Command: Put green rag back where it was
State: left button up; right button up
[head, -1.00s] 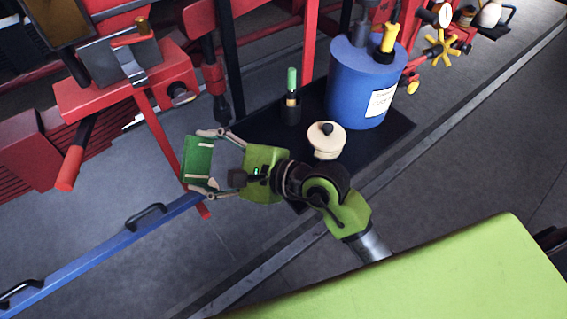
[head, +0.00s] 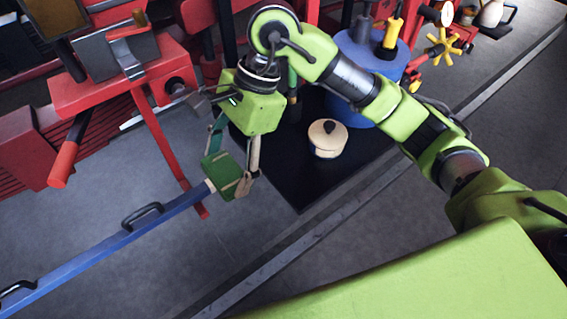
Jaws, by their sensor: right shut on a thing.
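The green rag (head: 222,168) is a small folded dark green piece in the head view, left of the middle. My right gripper (head: 232,178) is shut on it and points down, holding it beside the left edge of the black mat (head: 300,187). The rag appears above the surface, near the end of the blue rail; the exact height is hard to tell. My left gripper is not in view.
A cream lidded pot (head: 327,139) stands on the mat. A blue canister (head: 352,50) is behind it, partly hidden by my arm. A red machine with a vise (head: 130,75) is at the left. A blue rail (head: 110,247) with black handles lies lower left. Grey floor is clear below.

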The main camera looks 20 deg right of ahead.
jog(key=w+d+f+p, duration=0.2)
jog(key=d, duration=0.2)
jog(key=w+d+f+p, duration=0.1)
jog(key=w+d+f, duration=0.1)
jog(key=w+d, duration=0.1)
jog(key=w+d+f+p, duration=0.2)
jog(key=w+d+f, duration=0.1)
jog(key=d, duration=0.3)
jog(key=shift+p, duration=0.3)
jog(key=shift+w+d+f, duration=0.25)
jog(key=shift+d+f, duration=0.1)
jog(key=shift+f, duration=0.25)
jog(key=shift+w+d+f+p, duration=0.1)
jog(key=shift+d+f+p, duration=0.05)
jog(key=shift+f+p, duration=1.1)
jog(key=shift+f, duration=0.5)
